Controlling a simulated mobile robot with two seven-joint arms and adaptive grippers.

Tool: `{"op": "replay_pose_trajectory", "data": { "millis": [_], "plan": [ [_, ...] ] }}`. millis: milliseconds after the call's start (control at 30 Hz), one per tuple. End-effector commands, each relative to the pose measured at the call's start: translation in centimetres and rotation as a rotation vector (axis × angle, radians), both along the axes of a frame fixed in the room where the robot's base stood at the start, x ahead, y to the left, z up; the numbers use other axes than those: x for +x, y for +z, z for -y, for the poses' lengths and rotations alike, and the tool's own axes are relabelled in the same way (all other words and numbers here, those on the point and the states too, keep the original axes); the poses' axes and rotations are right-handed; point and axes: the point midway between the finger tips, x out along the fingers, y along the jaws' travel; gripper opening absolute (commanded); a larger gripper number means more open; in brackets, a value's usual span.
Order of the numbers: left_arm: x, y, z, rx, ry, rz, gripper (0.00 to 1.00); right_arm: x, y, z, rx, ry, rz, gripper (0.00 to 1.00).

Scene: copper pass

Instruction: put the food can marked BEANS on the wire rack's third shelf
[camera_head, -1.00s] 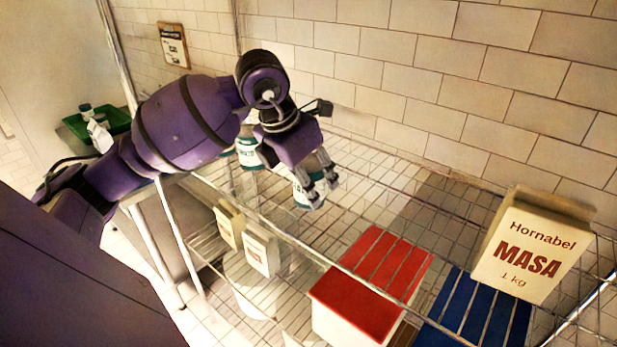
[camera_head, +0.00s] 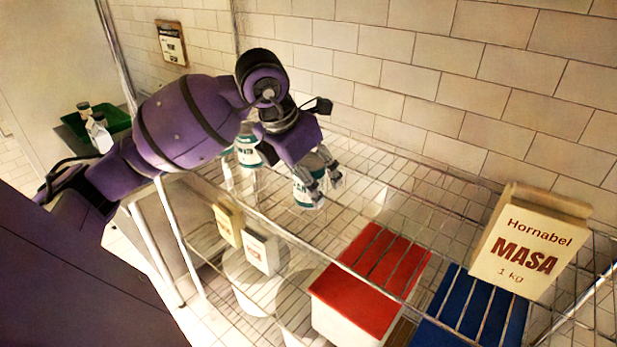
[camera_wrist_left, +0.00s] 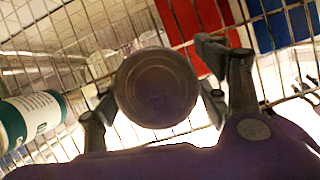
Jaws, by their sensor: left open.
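A white food can with a teal label (camera_head: 305,190) stands upright on the wire rack's upper visible shelf (camera_head: 400,215). Its lettering is partly hidden, so I cannot read the whole word. My left gripper (camera_head: 327,187) is open at this can, with its fingers beside it. In the left wrist view the can's round end (camera_wrist_left: 157,88) sits between the two spread fingers (camera_wrist_left: 165,95); I cannot tell whether they touch it. My right gripper is not in view.
A second teal-labelled can (camera_head: 247,151) stands to the left, also in the left wrist view (camera_wrist_left: 32,118). A MASA box (camera_head: 525,245) stands at the right. Red (camera_head: 375,275) and blue (camera_head: 475,312) lidded bins and small boxes (camera_head: 260,252) are below.

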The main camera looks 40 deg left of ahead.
Motion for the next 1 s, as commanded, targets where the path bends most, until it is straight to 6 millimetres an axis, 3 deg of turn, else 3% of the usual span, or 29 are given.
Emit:
{"op": "replay_pose_trajectory", "data": {
  "millis": [533,700,1000],
  "plan": [
    [-3.8,9.6,-1.0,0.003,0.002,0.003,0.67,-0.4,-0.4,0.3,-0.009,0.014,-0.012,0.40],
    [-4.3,10.9,-1.1,0.001,0.002,0.001,0.67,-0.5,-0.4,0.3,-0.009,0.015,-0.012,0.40],
    [-4.4,11.1,-1.1,0.001,0.000,0.000,0.67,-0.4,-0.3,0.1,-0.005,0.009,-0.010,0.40]
  ]
}}
